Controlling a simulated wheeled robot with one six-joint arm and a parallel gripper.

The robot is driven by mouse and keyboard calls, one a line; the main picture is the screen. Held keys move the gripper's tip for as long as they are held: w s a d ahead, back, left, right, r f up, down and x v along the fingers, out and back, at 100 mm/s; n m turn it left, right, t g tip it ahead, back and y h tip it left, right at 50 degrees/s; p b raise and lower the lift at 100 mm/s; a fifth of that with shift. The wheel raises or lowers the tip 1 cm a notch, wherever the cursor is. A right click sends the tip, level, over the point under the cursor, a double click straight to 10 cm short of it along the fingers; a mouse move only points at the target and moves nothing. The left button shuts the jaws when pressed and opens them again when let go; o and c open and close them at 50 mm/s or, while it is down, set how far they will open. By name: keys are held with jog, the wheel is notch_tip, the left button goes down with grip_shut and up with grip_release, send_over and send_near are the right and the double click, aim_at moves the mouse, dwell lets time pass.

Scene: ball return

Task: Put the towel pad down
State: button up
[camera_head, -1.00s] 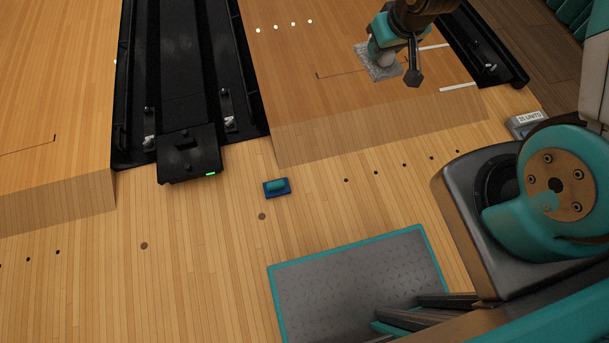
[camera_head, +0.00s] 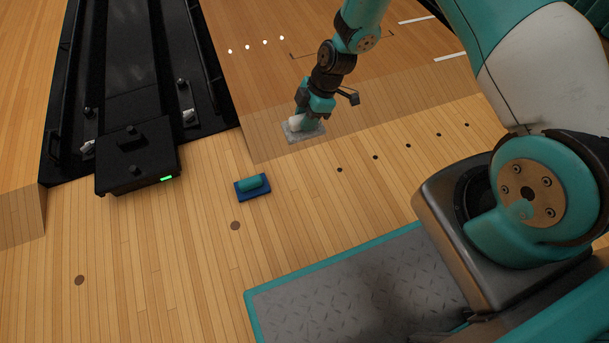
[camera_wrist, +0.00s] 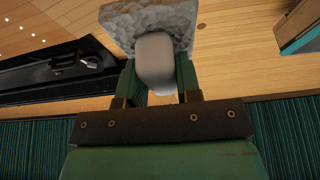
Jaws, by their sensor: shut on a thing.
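The towel pad (camera_head: 305,134) is a grey, mottled flat square with a rounded whitish grip on top. My gripper (camera_head: 298,122) is shut on that grip, with the pad below the fingers. In the wrist view the gripper (camera_wrist: 157,68) has one finger on each side of the whitish grip, and the grey pad (camera_wrist: 186,18) spreads beyond it. The pad shows over the near end of the lane. I cannot tell whether it touches the surface.
A blue block with a green roll (camera_head: 253,186) lies on the wooden floor, left of and nearer than the pad. A black ball-return unit (camera_head: 137,160) with a green light stands at left. A grey plate with teal edging (camera_head: 350,285) is in front. Open floor lies between.

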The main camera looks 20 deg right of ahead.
notch_tip(320, 180, down, 21)
jog(key=b, duration=1.1)
jog(key=shift+r+b, duration=0.15)
jog(key=shift+b, duration=0.15)
jog(key=shift+r, duration=0.15)
jog(key=o, duration=0.5)
jog(key=shift+f, duration=0.2)
jog(key=o, duration=0.5)
jog(key=shift+c, duration=0.2)
